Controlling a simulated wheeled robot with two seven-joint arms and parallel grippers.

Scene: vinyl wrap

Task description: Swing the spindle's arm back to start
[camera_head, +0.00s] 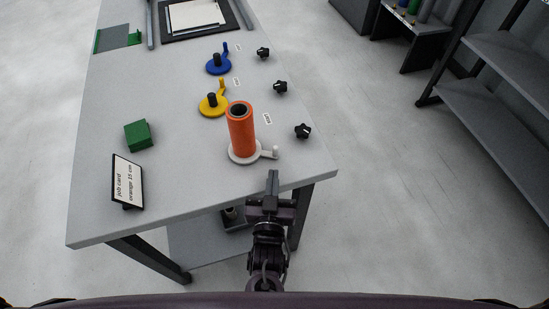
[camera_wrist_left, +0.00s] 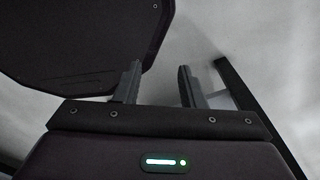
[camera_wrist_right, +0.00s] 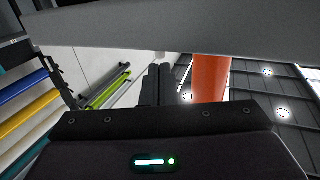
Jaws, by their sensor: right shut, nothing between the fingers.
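An orange vinyl roll (camera_head: 242,135) stands upright on the white spindle nearest the table's front edge. The spindle's white arm (camera_head: 268,154) points right from its base and ends in a small upright peg. My right gripper (camera_head: 272,180) is shut and empty at the table's front edge, just nearer to me than the arm and apart from it. In the right wrist view its fingers (camera_wrist_right: 157,85) are together, with the orange roll (camera_wrist_right: 209,80) to their right. My left gripper (camera_wrist_left: 158,84) shows only in its wrist view, open and empty.
Yellow (camera_head: 213,105) and blue (camera_head: 217,65) spindles stand farther back, their arms pointing away. Black knobs (camera_head: 303,131) line the right side. A green block (camera_head: 138,135) and a job card (camera_head: 128,182) reading "orange 15 cm" are left. The table's left middle is clear.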

